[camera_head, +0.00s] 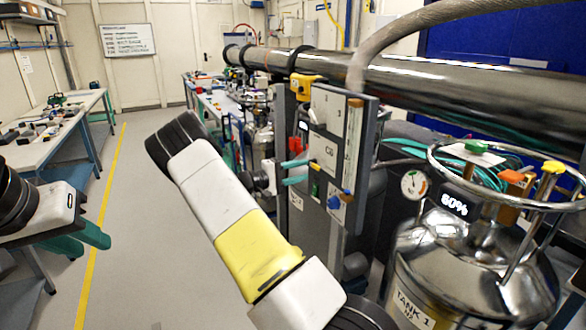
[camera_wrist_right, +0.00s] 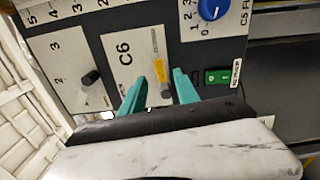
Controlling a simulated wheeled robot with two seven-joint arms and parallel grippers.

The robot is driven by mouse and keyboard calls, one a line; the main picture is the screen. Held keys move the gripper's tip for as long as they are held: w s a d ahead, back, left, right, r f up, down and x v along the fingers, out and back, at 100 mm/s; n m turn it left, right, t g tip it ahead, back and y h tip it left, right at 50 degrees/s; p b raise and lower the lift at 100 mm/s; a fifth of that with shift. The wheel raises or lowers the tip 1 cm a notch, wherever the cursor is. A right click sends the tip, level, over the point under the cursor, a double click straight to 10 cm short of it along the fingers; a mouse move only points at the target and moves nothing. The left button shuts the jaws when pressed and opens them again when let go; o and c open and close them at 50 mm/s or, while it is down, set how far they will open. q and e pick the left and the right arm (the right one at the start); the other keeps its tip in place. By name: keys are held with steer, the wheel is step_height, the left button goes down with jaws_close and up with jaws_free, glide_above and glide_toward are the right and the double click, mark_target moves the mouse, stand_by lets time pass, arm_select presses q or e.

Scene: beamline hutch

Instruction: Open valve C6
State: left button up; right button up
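Valve C6 is on a grey upright panel (camera_head: 354,190). In the right wrist view its white plate (camera_wrist_right: 128,52) reads "C6" and carries a yellow lever (camera_wrist_right: 160,70) that lies along a slot, with a grey knob at its lower end. My right gripper (camera_wrist_right: 160,95) is open, with one teal finger on each side of the lever's lower end. I cannot tell whether a finger touches it. In the head view my right gripper (camera_head: 295,172) is at the panel's left face. My left gripper (camera_head: 84,238) is open and empty at the left, over the floor.
Near C6 are a blue dial (camera_wrist_right: 210,9), a green switch (camera_wrist_right: 217,77) and a black knob (camera_wrist_right: 90,78). A steel tank (camera_head: 470,275) with a ring rail stands at the right. A bench (camera_head: 70,150) lines the left. The aisle floor (camera_head: 140,200) is clear.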

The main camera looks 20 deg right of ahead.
mark_target(315, 168)
steer(key=d, duration=0.5)
steer(key=shift+w+d, duration=0.2)
steer(key=shift+d, duration=0.2)
jaws_close()
steer(key=shift+f, duration=0.1)
stand_by(0.9)
